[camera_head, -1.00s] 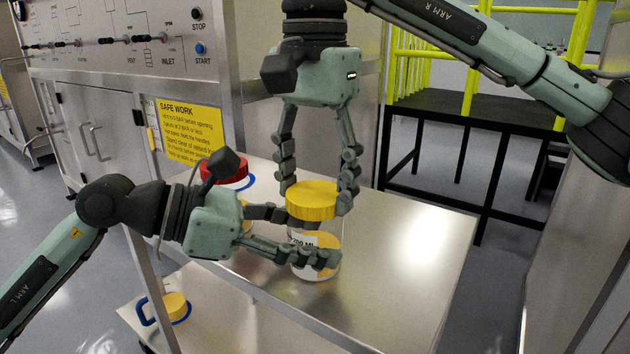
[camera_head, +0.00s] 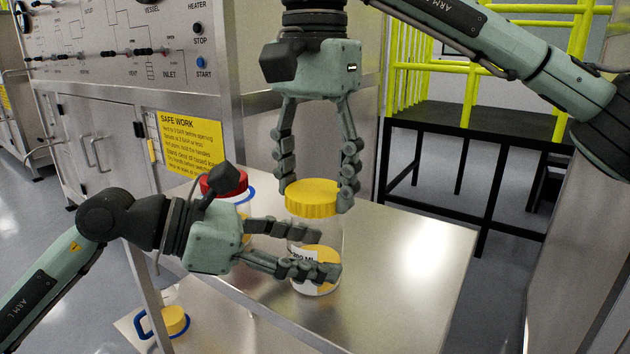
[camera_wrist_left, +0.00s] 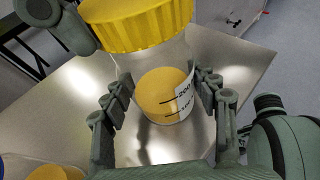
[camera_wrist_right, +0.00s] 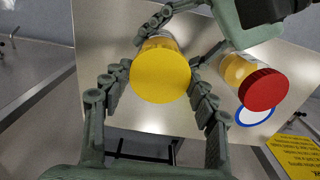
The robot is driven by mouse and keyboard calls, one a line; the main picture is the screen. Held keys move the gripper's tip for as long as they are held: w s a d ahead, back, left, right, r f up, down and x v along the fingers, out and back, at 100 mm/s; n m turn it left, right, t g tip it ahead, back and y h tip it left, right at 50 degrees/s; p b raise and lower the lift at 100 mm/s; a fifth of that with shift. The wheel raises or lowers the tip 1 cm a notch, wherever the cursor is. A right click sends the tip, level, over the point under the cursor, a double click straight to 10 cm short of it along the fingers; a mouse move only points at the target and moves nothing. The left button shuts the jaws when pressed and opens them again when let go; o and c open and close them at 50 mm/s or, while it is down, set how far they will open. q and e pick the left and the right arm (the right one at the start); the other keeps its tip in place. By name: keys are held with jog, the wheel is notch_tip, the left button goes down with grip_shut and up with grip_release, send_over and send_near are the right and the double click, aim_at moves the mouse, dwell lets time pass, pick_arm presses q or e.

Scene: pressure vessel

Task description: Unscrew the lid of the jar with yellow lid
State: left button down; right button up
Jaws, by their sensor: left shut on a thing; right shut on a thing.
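The jar with the yellow lid stands upright on the metal table; its clear body (camera_head: 328,236) has a white label and yellow contents, also visible in the left wrist view (camera_wrist_left: 160,92). My left gripper (camera_head: 318,252) is shut on the jar body from the left side. The yellow lid (camera_head: 312,198) is at the top of the jar, and its top faces the camera in the right wrist view (camera_wrist_right: 160,76). My right gripper (camera_head: 316,192) points down from above and is shut on the lid, one finger on each side. I cannot tell whether a gap separates lid and rim.
A jar with a red lid (camera_head: 224,181) and a blue ring stands behind my left gripper. A yellow thing (camera_head: 173,321) with a blue handle sits on the lower shelf. The table (camera_head: 410,260) is clear to the right. A control panel cabinet (camera_head: 105,50) stands behind.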

aim_at(315, 190)
jog(key=shift+r, duration=2)
pick_arm(q)
jog(key=shift+c, duration=2)
grip_release()
jog(key=shift+a, duration=0.15)
